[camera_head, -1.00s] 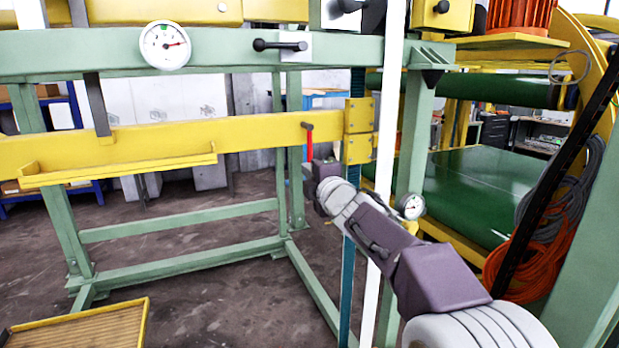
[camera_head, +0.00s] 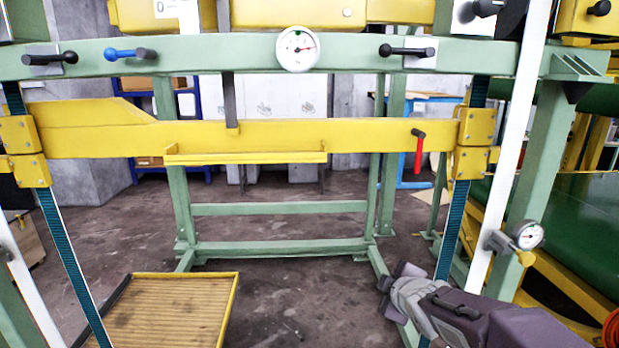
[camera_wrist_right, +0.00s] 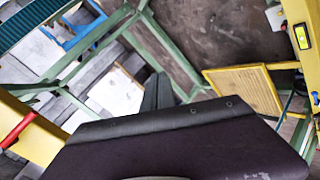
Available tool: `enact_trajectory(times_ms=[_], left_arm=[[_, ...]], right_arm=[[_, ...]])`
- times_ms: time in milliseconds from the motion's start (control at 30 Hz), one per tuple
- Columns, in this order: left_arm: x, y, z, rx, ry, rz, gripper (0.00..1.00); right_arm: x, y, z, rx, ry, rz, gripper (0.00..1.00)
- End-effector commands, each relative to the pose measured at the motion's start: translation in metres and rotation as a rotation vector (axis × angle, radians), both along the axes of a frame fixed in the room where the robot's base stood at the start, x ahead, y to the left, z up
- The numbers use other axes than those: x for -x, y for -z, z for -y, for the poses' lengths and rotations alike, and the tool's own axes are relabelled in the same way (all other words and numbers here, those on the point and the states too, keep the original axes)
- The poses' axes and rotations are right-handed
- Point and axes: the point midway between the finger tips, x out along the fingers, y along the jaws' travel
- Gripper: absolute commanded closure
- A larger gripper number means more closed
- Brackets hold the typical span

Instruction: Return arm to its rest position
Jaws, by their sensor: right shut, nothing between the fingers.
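My right arm comes in at the lower right of the head view. Its gripper (camera_head: 393,284) is low in front of the machine frame, below the yellow crossbar and apart from the red handle (camera_head: 418,152). In the right wrist view the dark fingers (camera_wrist_right: 158,92) are together and empty. The red handle hangs down from a dark knob at the right end of the yellow crossbar (camera_head: 350,136). It also shows at the left edge of the wrist view (camera_wrist_right: 18,130). My left gripper is not in view.
A green frame beam (camera_head: 220,56) crosses above, with a round gauge (camera_head: 297,49) and several levers. A white post (camera_head: 512,150) and a small gauge (camera_head: 528,235) stand close to my right arm. A yellow-rimmed tray (camera_head: 236,290) is at lower left. The middle floor is clear.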

Motion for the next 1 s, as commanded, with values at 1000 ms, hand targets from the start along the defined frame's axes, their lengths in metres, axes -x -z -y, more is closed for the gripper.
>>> enact_trajectory(times_ms=[1000], left_arm=[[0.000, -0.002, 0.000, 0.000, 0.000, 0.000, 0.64]], right_arm=[[0.239, 0.185, -0.015, -0.614, 0.976, -0.799, 1.00]])
